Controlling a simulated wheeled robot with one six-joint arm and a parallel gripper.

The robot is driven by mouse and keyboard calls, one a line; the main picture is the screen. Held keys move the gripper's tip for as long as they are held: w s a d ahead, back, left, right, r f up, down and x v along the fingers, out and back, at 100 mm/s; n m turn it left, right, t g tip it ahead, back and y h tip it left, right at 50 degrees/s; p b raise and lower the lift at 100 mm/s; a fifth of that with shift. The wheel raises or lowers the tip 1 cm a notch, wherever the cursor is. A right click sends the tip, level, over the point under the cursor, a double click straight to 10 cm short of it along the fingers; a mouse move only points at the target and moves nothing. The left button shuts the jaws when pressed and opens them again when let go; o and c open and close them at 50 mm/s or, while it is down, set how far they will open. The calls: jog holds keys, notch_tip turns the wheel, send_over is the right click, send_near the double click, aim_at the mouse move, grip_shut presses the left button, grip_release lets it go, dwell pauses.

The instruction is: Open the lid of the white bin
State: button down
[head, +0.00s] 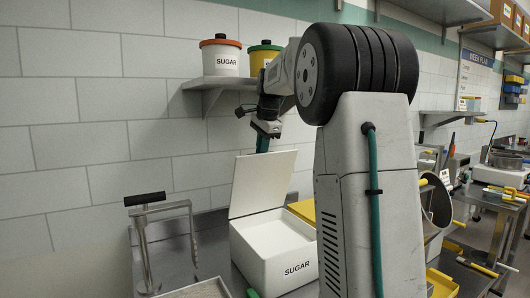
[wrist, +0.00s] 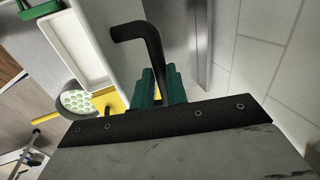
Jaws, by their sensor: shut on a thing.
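The white bin (head: 270,272), labelled SUGAR, stands on the steel table. Its white lid (head: 262,182) is raised, standing steeply along the back left side, and the pale inside shows. My gripper (head: 263,143) is at the lid's upper edge, fingers pointing down and partly hidden behind it. In the wrist view its green fingers (wrist: 160,86) are closed around a black bent handle (wrist: 151,45). Where the handle joins the lid cannot be made out.
A shelf (head: 222,83) with a red-lidded SUGAR pot (head: 221,58) and a green-lidded pot (head: 262,57) is close above my gripper. A metal frame with a black grip (head: 144,198) stands left of the bin. A yellow tray (head: 440,284) is at the right.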

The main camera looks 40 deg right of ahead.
jog(key=c, duration=1.4)
grip_release()
jog(key=shift+v, duration=3.95)
